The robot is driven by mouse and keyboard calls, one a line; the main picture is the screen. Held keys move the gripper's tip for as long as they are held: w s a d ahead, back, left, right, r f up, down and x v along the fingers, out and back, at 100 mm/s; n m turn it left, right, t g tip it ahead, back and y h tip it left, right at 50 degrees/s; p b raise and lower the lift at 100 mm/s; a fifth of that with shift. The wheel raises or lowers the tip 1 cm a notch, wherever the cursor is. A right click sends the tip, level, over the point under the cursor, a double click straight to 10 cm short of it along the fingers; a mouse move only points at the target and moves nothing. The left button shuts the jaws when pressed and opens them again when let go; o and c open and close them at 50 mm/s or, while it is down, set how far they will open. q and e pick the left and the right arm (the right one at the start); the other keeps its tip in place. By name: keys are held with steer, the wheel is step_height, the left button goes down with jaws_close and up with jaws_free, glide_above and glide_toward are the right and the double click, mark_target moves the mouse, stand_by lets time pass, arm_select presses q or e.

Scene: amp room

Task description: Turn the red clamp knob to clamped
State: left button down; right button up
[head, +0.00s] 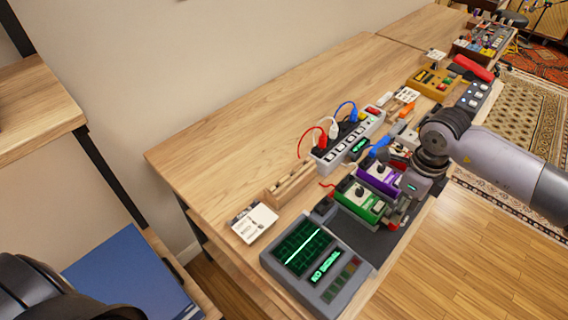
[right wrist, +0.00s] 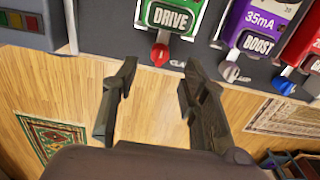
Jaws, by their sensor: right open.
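The red clamp knob (right wrist: 160,54) sits on the front edge of the dark pedal board (right wrist: 110,38), below the green DRIVE pedal (right wrist: 170,15), in the right wrist view. Its lever points down in that picture. Part of a label beside it reads "CLA". My right gripper (right wrist: 160,82) is open and empty, its two fingers on either side of the knob's line and just short of it, apart from it. My left gripper is not in view.
A silver knob (right wrist: 229,71) and a blue-levered knob (right wrist: 283,84) sit along the same edge, below the purple BOOST pedal (right wrist: 262,25) and a red pedal (right wrist: 304,42). A grey meter with green screens (head: 318,262) stands at the bench's near end. A power strip (head: 347,141) lies behind.

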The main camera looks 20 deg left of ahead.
step_height(320, 180, up, 12)
steer(key=b, duration=0.2)
steer(key=s+a+f+n+g+y, duration=0.15)
steer(key=s+a+y, duration=0.45)
steer(key=a, duration=0.7)
steer(key=s+a+r+m+g+y, duration=0.2)
steer(key=s+a+r+y, duration=0.4)
steer(key=a+y, duration=0.2)
steer(key=shift+s+a+r+g+y, duration=0.25)
steer(key=shift+a+r+g+y, duration=0.1)
steer(key=shift+a, duration=1)
